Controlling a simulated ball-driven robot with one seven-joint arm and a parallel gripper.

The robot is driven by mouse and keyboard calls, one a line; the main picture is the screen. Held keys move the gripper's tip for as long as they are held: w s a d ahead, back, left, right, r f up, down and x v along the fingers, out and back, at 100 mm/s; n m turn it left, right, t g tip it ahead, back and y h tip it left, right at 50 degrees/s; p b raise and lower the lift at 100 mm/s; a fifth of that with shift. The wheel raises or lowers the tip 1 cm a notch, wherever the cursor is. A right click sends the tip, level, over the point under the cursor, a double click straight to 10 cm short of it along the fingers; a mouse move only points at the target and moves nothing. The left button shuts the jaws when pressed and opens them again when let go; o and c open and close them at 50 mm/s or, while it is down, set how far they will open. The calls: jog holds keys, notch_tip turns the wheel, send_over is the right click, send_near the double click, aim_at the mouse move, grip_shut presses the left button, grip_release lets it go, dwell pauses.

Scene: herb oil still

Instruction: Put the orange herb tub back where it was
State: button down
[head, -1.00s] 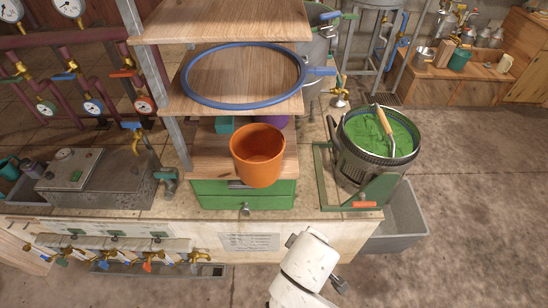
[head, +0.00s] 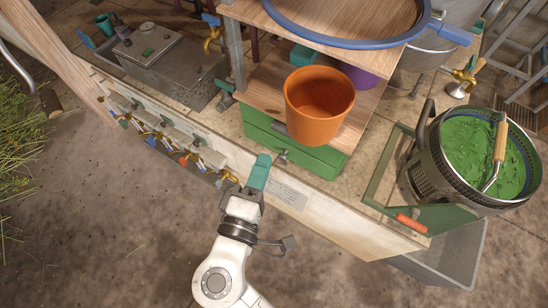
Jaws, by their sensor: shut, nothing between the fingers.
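The orange herb tub (head: 318,108) stands upright at the front edge of a low wooden shelf (head: 256,92), above a green drawer. It looks empty. My gripper (head: 261,168) is shut and empty, its teal fingers in front of the bench face, below and to the left of the tub and apart from it.
The green drawer (head: 290,148) has a small knob facing me. A purple tub (head: 360,76) and a teal one (head: 305,57) stand behind the orange tub. A blue hoop (head: 330,44) lies on the shelf above. A perforated basket of green herb (head: 470,160) stands at right, with a trowel.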

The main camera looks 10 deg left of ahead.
aim_at(318, 124)
jog(key=w+d, duration=0.1)
jog(key=w, duration=0.2)
jog(key=w+d+p, duration=0.1)
jog(key=w, duration=0.2)
jog(key=w+d+p, duration=0.1)
jog(key=w, duration=0.2)
jog(key=shift+w, duration=0.2)
jog(key=shift+w+d, duration=0.35)
jog(key=shift+d, duration=0.1)
jog(key=shift+w+d+f, duration=0.1)
jog(key=shift+d, duration=0.05)
jog(key=w+d+b, duration=0.1)
jog(key=w+d, duration=0.1)
jog(key=w+d+b, duration=0.1)
jog(key=w+d, duration=0.1)
jog(key=d, duration=0.1)
jog(key=shift+w+d, duration=0.25)
jog(key=shift+w, duration=0.05)
jog(key=shift+s+a, duration=0.1)
